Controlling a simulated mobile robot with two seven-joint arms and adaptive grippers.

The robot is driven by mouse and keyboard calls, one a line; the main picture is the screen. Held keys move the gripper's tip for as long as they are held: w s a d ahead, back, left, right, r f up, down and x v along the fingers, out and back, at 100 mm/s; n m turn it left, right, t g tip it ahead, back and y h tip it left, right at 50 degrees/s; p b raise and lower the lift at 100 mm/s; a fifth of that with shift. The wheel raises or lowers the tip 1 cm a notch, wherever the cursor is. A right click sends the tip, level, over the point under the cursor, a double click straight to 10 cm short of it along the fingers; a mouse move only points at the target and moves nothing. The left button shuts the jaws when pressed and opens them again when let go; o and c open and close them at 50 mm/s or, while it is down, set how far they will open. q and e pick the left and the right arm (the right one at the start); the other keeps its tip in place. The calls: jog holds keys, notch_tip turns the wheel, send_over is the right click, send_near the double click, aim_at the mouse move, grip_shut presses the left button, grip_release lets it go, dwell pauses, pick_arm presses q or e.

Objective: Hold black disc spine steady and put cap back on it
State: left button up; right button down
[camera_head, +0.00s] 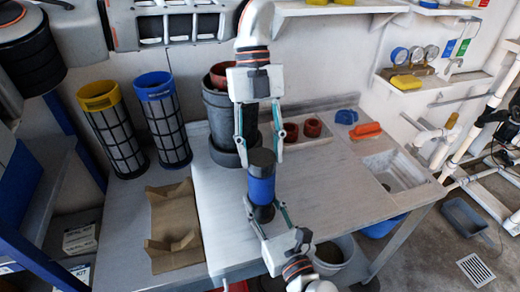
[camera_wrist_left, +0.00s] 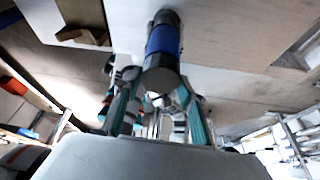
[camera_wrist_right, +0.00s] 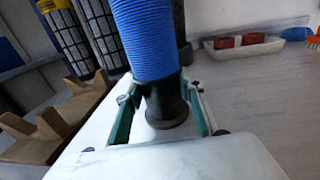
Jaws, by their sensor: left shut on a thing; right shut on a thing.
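The black disc spine (camera_head: 262,213) carries a ribbed blue stack (camera_head: 261,186) and stands roughly upright above the table. My right gripper (camera_head: 264,205) is shut on its black lower end, whose flared foot shows in the right wrist view (camera_wrist_right: 168,106). The black cap (camera_head: 262,158) is at the upper end, right against the blue stack. My left gripper (camera_head: 259,163) comes from above and is shut on the cap. In the left wrist view the cap (camera_wrist_left: 160,80) sits between the fingers. How deeply the cap is seated is hidden.
A brown cradle (camera_head: 172,225) lies on the left of the table. Yellow-topped (camera_head: 113,130) and blue-topped (camera_head: 163,122) mesh cylinders stand behind it. A dark canister (camera_head: 222,120) is behind the left gripper. A sink (camera_head: 395,170) is at right; the table between is clear.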

pick_arm(q)
jog(key=m+y, duration=0.1)
jog(key=m, duration=0.3)
jog(key=shift+d+m+y, duration=0.15)
jog(key=shift+m+y, duration=0.15)
jog(key=shift+y, duration=0.1)
jog(key=m+y, duration=0.1)
jog(key=m, duration=0.2)
jog(key=shift+m, duration=0.4)
jog(key=o, duration=0.9)
jog(key=shift+d+r, duration=0.1)
jog(key=shift+r, duration=2.2)
jog(key=shift+s, duration=0.1)
jog(key=shift+t, duration=0.3)
jog(key=shift+c, duration=0.4)
